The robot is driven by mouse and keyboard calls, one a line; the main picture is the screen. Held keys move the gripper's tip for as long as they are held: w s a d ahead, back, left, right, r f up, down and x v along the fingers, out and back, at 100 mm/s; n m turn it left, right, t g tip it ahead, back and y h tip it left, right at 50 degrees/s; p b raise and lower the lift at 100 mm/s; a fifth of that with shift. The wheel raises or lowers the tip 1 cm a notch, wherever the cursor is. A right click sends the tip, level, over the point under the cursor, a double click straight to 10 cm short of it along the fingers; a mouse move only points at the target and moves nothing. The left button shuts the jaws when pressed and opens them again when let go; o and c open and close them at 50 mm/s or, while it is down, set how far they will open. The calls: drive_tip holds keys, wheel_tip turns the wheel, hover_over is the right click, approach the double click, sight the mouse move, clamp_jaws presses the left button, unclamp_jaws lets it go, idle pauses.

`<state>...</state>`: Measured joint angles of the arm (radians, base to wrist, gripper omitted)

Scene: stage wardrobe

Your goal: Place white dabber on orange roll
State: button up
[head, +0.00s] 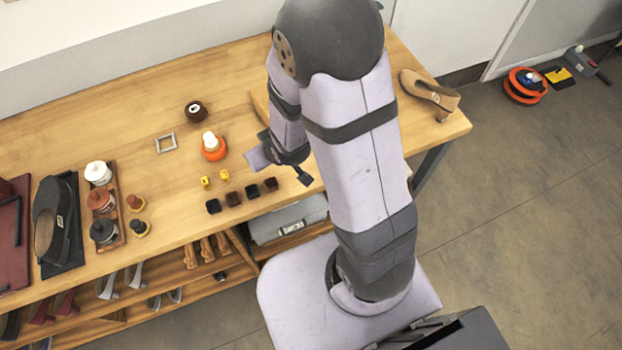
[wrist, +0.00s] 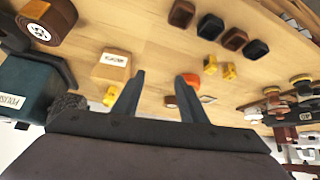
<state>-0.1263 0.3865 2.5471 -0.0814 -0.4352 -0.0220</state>
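The orange roll (head: 214,154) lies on the wooden table, left of my arm in the head view. The white dabber (head: 209,138) appears upright on top of it, with its pale rounded end up. In the wrist view, part of the orange roll (wrist: 192,81) shows beyond the right fingertip; the white dabber is small and unclear there. My gripper (wrist: 160,76) is open, with bare table showing between its fingers. In the head view it is right of the roll, apart from it, and partly hidden by my arm.
Yellow pieces (head: 205,182) and a row of dark blocks (head: 234,199) stand near the front edge. A dark brown roll (head: 196,112) and a grey frame (head: 166,143) lie behind. A jar rack (head: 118,216) is left; a tan shoe (head: 432,97) is right.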

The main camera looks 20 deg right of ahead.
drive_tip(key=s+d+r+m+g, duration=0.1)
drive_tip(key=s+d+r+g, duration=0.2)
drive_tip(key=s, duration=0.5)
drive_tip(key=s+d+r+m+g+h, duration=0.1)
drive_tip(key=s+r+g, duration=0.3)
drive_tip(key=s, duration=0.4)
drive_tip(key=shift+s+d+m, duration=0.3)
drive_tip(key=shift+s+d, duration=0.1)
drive_tip(key=shift+d, duration=0.5)
